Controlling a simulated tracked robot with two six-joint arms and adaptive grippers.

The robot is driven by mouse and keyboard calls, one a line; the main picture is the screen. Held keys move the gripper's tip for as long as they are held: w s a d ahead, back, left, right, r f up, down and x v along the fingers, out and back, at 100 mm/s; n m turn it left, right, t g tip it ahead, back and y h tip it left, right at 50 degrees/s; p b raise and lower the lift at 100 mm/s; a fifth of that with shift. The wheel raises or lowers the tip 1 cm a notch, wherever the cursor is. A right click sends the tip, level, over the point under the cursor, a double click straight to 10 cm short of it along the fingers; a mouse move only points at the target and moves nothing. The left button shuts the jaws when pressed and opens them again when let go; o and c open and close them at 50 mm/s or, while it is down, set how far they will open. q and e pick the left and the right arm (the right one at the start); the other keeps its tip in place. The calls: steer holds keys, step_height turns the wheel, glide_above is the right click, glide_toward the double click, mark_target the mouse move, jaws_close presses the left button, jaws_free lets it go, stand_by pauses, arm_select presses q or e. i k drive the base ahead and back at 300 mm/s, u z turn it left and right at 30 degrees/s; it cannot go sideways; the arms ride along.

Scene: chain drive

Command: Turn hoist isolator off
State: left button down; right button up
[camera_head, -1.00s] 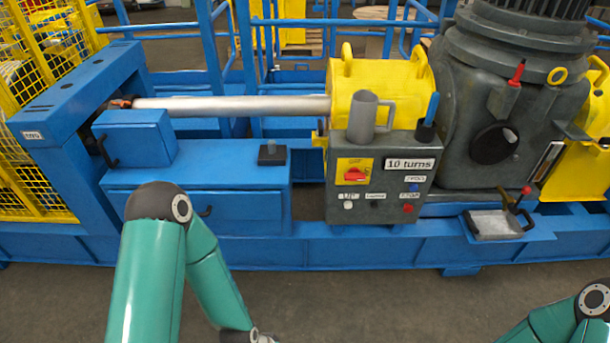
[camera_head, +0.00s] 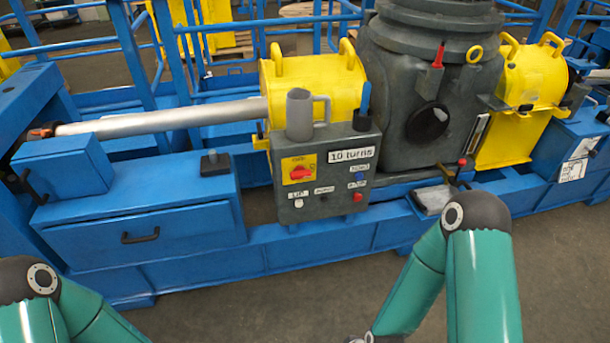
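The hoist isolator is a red rotary knob on a yellow plate (camera_head: 299,170), on the upper left of the grey control box (camera_head: 330,185). The knob appears roughly level; its exact setting is too small to read. Below it are a white, a dark and a red button, with a blue one at the right. Both of my teal arms show at the bottom of the view, well in front of the box. Both grippers are outside the view or cut off by its lower edge, so neither can be seen.
A grey mug (camera_head: 299,115) and a blue-handled tool (camera_head: 364,108) stand on top of the box. A blue drawer cabinet (camera_head: 150,220) is at left. A grey gearbox (camera_head: 410,80) stands behind, with a tray (camera_head: 432,199) at right. The floor in front is clear.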

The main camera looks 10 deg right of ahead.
mark_target(299, 173)
steer(key=u, duration=0.1)
steer(key=i, duration=1)
steer(key=z, duration=0.1)
